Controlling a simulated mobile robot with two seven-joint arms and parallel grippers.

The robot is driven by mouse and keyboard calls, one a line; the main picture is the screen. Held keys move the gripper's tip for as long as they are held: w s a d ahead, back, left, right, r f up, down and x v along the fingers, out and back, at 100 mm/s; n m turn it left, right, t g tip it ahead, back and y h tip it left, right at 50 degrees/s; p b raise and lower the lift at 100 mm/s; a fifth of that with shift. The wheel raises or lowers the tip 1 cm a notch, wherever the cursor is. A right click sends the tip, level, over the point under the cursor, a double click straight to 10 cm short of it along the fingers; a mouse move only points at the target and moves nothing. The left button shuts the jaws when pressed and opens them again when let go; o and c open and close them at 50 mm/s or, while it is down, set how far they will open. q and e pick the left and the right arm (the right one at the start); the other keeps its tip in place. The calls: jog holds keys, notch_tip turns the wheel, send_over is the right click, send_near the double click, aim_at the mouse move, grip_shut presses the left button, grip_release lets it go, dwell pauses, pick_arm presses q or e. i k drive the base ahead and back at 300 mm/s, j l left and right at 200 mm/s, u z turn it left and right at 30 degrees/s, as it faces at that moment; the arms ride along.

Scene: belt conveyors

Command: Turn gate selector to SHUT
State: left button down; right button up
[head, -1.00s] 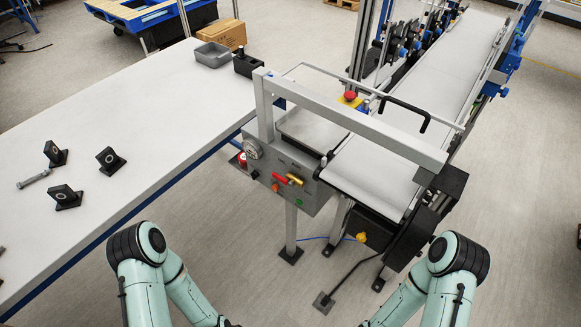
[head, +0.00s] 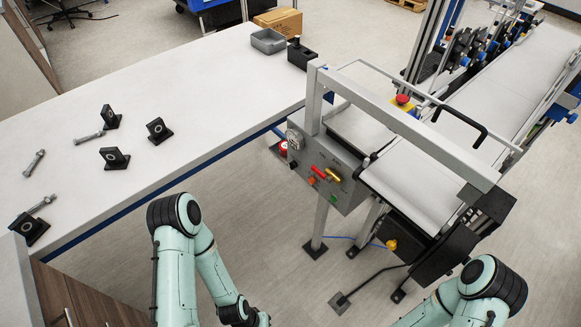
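A grey control panel (head: 350,190) hangs at the near end of the belt conveyor. It carries a red lever (head: 318,172) and a yellow lever (head: 333,175) side by side, both lying at a slant. An orange-red button (head: 310,181), a green button (head: 334,198) and a black knob (head: 293,165) sit around them, with a round dial (head: 295,138) at the upper left. The labels are too small to read, so I cannot tell which control is the gate selector.
A white table (head: 180,90) fills the left, with black blocks (head: 115,157) and bolts (head: 89,138) on it. A grey frame bar (head: 400,120) spans above the panel and belt. Open floor lies before the panel.

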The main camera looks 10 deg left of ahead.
aim_at(293, 165)
jog(key=i+j+u, duration=0.1)
jog(key=j+u, duration=0.25)
jog(key=i+j+u, duration=0.1)
jog(key=u, duration=0.25)
jog(key=i+j+u, duration=0.15)
jog(key=j+u, duration=0.2)
